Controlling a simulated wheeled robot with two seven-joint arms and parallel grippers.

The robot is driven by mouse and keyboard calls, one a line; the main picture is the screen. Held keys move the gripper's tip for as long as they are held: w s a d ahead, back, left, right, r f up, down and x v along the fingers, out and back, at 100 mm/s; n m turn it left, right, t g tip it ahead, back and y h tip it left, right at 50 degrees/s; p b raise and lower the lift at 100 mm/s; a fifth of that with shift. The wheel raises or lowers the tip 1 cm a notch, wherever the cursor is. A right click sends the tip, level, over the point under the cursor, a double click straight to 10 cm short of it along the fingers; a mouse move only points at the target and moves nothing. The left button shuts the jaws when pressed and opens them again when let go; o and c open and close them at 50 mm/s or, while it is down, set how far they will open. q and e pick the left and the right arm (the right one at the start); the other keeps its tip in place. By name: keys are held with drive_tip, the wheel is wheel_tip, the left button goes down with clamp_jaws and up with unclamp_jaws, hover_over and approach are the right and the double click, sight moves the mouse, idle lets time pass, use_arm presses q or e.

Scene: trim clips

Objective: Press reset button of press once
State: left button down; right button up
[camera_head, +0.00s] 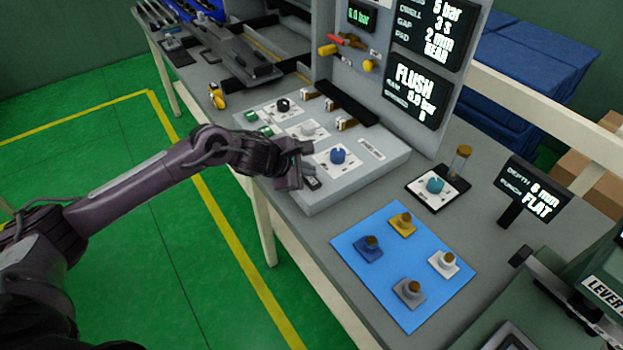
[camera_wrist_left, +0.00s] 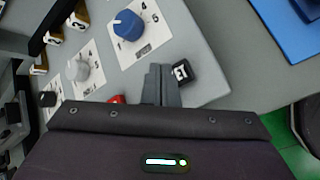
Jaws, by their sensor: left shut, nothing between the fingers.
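The press's grey control box (camera_head: 375,165) lies on the bench with several dials on its sloped top. The reset button is a small dark block (camera_head: 314,184) near the box's front corner; in the left wrist view it is a black button (camera_wrist_left: 182,73) with the white letters "ET" showing, the rest of its label hidden. My left gripper (camera_head: 303,172) is shut and empty, its fingers over the box right beside the button. In the wrist view the fingertips (camera_wrist_left: 162,72) cover the button's left side; I cannot tell if they touch it.
A blue dial (camera_head: 338,156) sits close behind the fingers, and it also shows in the wrist view (camera_wrist_left: 128,26). A red button (camera_wrist_left: 117,99) is partly hidden by my gripper. An upright panel with displays (camera_head: 415,90) rises behind. A blue mat (camera_head: 375,285) with several knobbed blocks lies right.

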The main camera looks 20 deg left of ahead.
sight(307, 182)
use_arm(q)
drive_tip(key=shift+f, duration=0.1)
idle(0.8)
drive_tip(key=shift+f+b, duration=0.35)
drive_tip(key=shift+b, duration=0.45)
drive_tip(key=shift+f+b, duration=0.55)
drive_tip(key=shift+b, duration=0.2)
idle(0.5)
drive_tip(key=shift+r+p, duration=0.35)
drive_tip(key=shift+r, duration=0.6)
drive_tip(key=shift+r, duration=0.1)
drive_tip(key=shift+r+p, duration=1.25)
drive_tip(key=shift+r, duration=1.2)
